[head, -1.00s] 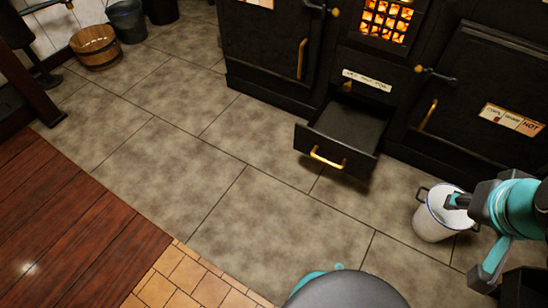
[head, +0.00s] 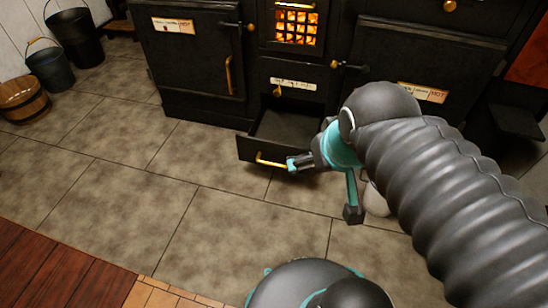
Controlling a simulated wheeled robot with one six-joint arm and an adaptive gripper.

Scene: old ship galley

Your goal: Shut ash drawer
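The ash drawer (head: 247,147) is a black drawer low in the middle of the black stove, pulled well out, with a brass bar handle on its front. Its inside looks empty. My gripper (head: 293,163) is at the right end of the brass handle (head: 268,160), seen from above and behind. The fingertips look very near or touching the handle; I cannot tell which. Whether the fingers are open or shut is too small to see. My arm covers the drawer's right side.
The stove has a glowing grate (head: 297,27) above the drawer and closed doors on both sides. A white pail (head: 375,200) is mostly hidden behind my arm. A wooden tub (head: 24,99) and dark buckets (head: 75,38) stand at the left. The tiled floor before the drawer is clear.

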